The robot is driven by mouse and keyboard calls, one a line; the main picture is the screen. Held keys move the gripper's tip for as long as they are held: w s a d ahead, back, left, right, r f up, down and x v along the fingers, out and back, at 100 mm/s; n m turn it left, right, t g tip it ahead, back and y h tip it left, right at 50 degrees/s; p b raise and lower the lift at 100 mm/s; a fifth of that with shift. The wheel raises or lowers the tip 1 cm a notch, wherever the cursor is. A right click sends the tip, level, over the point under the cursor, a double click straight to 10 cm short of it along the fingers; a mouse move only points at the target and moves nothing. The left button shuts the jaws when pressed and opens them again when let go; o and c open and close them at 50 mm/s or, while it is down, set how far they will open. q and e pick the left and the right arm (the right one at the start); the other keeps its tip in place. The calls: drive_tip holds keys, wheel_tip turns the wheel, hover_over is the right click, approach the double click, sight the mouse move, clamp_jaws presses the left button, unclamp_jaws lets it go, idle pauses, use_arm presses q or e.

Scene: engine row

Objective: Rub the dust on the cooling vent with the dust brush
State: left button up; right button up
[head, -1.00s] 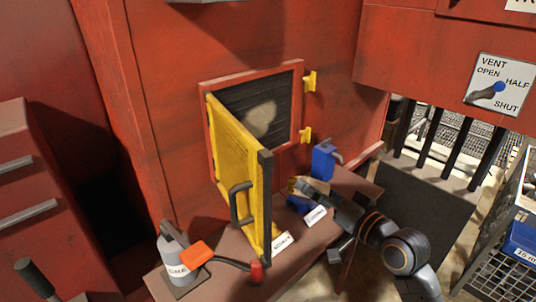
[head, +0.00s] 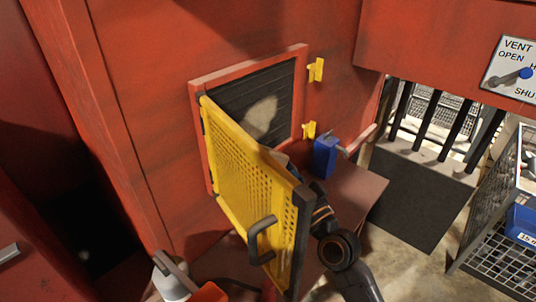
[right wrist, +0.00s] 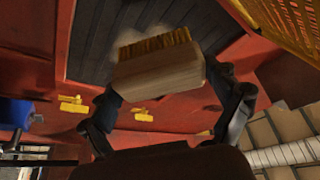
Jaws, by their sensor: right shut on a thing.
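The cooling vent (head: 281,88) is a dark slatted panel in a red frame, with a pale tan dust patch (head: 262,118) near its middle. Its yellow perforated door (head: 240,165) stands swung open. My right gripper (right wrist: 172,98) is shut on the wooden block of the dust brush (right wrist: 160,75). The tan bristles point up towards the vent slats in the right wrist view; I cannot tell if they touch. In the head view the door hides most of the right gripper and brush. My left gripper is not in view.
The open door with its dark handle (head: 262,240) stands close to my right arm. A blue container (head: 325,157) sits on the brown shelf (head: 352,190) at the right. Yellow latches (head: 316,70) stick out beside the frame. A grey can (head: 170,277) is at the lower left.

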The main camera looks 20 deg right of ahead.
drive_tip(key=shift+w+a+r, duration=0.25)
drive_tip(key=shift+w+a, duration=0.25)
drive_tip(key=shift+w, duration=0.05)
drive_tip(key=shift+w+a, duration=0.25)
drive_tip(key=shift+w, duration=0.05)
drive_tip(key=shift+w+a+f, duration=0.15)
drive_tip(key=shift+w+a, duration=0.35)
drive_tip(key=shift+w, duration=0.35)
drive_tip(key=shift+w+a, duration=0.15)
drive_tip(key=shift+w, duration=0.1)
drive_tip(key=shift+w+a, duration=0.15)
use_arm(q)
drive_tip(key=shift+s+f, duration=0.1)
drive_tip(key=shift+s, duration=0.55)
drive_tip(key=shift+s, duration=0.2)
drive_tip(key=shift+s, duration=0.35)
